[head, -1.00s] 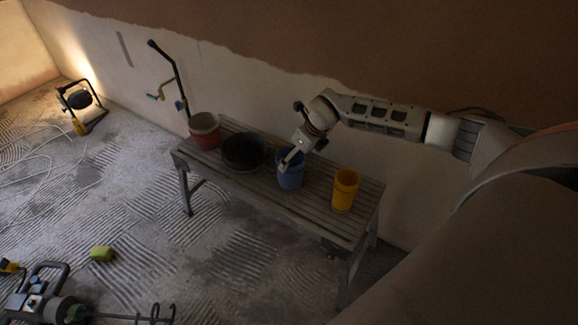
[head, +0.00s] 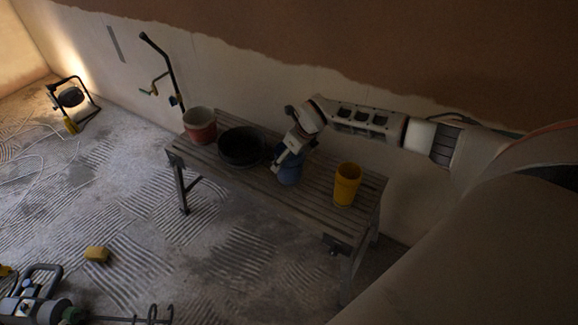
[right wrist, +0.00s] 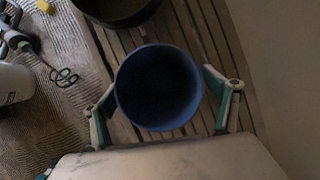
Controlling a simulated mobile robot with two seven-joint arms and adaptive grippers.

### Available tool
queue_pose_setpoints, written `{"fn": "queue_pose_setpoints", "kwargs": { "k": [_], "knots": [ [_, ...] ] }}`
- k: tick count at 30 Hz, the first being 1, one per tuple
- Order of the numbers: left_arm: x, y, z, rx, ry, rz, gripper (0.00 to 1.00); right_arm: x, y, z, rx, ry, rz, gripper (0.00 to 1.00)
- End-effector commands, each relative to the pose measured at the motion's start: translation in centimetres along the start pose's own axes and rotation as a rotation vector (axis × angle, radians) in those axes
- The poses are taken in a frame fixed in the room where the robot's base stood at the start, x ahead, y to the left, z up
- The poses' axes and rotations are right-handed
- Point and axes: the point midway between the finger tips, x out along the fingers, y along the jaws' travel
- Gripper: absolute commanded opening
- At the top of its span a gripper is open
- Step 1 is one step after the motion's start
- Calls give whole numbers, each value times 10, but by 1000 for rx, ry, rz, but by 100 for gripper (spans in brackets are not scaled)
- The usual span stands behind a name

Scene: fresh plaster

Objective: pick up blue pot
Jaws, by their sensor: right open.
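The blue pot (head: 290,174) stands upright on the slatted wooden bench (head: 318,212), between a black tub and a yellow pot. My right gripper (head: 276,168) is at the pot from above, hiding part of its rim. In the right wrist view the blue pot (right wrist: 158,88) shows its round open mouth between the two fingers of the right gripper (right wrist: 161,103). The fingers are open, one on each side of the pot. A small gap shows on the right; on the left I cannot tell if the finger touches. My left gripper is not in view.
The black tub (head: 241,147) and a red bucket (head: 199,125) stand left of the blue pot. The yellow pot (head: 346,185) stands to its right. A plastered wall (head: 260,89) runs behind the bench. A yellow sponge-like block (head: 97,254) lies on the floor.

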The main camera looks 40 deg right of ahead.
Motion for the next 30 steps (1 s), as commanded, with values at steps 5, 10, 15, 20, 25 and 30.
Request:
{"fn": "queue_pose_setpoints", "kwargs": {
  "k": [5, 10, 15, 20, 25, 30],
  "knots": [
    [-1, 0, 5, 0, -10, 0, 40, 0, 0, 0, 0, 0, 0, 50],
    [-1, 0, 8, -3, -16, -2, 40, 0, 0, 0, 0, 0, 0, 43],
    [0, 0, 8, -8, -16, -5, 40, -1, 0, 0, 0, 0, 0, 43],
    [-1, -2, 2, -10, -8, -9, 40, -15, 0, 8, 0, -5, -1, 42],
    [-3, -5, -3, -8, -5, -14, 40, -51, -1, 24, -1, -10, -2, 42],
    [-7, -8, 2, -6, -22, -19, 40, -96, -1, 42, -2, -12, -3, 42]
  ]
}}
